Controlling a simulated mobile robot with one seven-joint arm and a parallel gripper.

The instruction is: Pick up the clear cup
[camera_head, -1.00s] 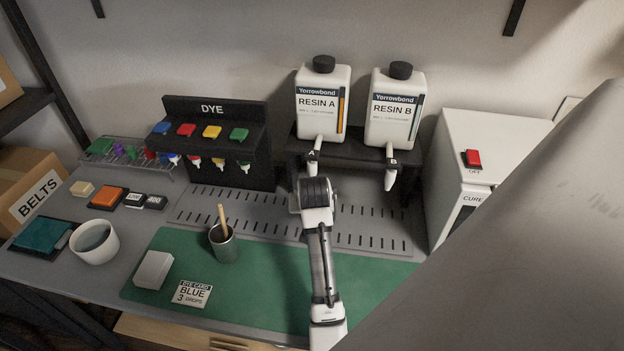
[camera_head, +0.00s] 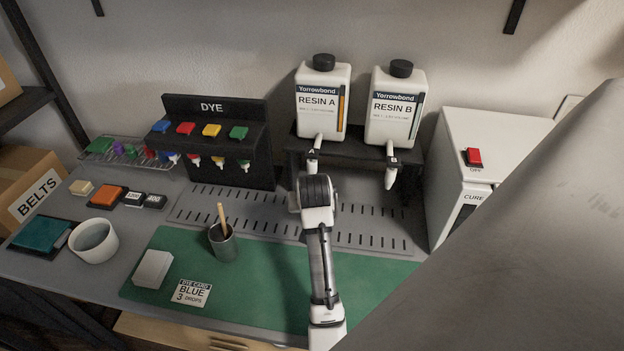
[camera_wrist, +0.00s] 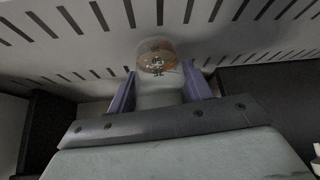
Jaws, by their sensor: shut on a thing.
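The clear cup (camera_wrist: 157,66) shows in the wrist view, between the two purple-grey fingers of my gripper (camera_wrist: 158,92). It is see-through, with an amber-brown tint and dark marks on it. My gripper is shut on the cup. In the head view my arm's end (camera_head: 317,195) is below the Resin A spout, in front of the black stand. There my own wrist hides the fingers and the cup. I cannot tell whether the cup touches the slotted surface.
The Resin A bottle (camera_head: 322,98) and Resin B bottle (camera_head: 395,105) stand on the black stand. A dye rack (camera_head: 216,140) is to the left, the white curing box (camera_head: 490,150) to the right.

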